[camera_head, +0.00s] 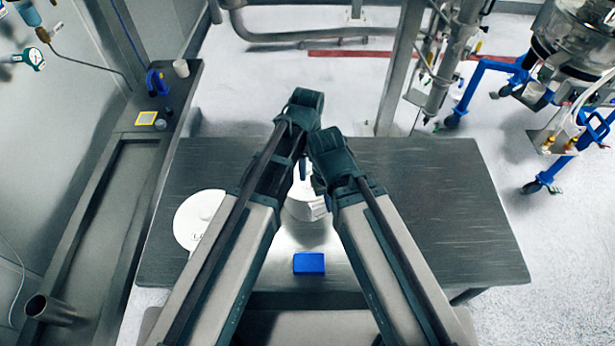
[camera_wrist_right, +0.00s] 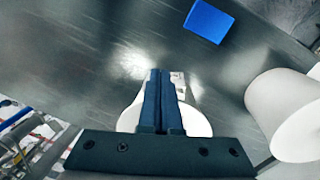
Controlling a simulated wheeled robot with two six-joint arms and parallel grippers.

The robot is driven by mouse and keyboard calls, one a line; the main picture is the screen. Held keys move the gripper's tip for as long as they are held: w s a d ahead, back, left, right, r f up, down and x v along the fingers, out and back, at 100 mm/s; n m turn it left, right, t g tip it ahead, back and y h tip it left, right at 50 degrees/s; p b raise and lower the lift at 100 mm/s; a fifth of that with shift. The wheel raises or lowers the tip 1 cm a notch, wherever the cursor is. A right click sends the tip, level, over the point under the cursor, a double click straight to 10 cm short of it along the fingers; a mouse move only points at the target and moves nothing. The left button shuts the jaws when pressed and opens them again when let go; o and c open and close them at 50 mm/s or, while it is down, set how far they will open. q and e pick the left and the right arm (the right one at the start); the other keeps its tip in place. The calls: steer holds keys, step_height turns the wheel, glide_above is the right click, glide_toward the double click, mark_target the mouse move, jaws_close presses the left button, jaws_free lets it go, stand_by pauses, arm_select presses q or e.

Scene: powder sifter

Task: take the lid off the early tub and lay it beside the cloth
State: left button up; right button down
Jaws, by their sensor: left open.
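A white tub (camera_head: 305,204) stands on the dark table between my two arms, which cover much of it. Part of it also shows behind my fingers in the right wrist view (camera_wrist_right: 195,121). A second white tub (camera_head: 197,219) is at the left, its round top partly lettered and cut off by my left arm. It shows from the side in the right wrist view (camera_wrist_right: 285,106). The blue cloth (camera_head: 309,264) lies in front of the middle tub. My left gripper (camera_head: 303,168) is open above the middle tub, mostly hidden. My right gripper (camera_wrist_right: 159,82) has its fingers together over that tub; no held object shows.
The table (camera_head: 440,215) is clear on the right. A side bench (camera_head: 112,200) at the left holds small items and a metal cup (camera_head: 50,309). Pipework and a blue wheeled frame (camera_head: 484,75) stand behind the table at the right.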

mark_target(308, 166)
arm_select(q)
jaws_close()
steer(key=shift+r, duration=0.15)
stand_by(0.4)
step_height(308, 166, up, 10)
steer(key=p, duration=1)
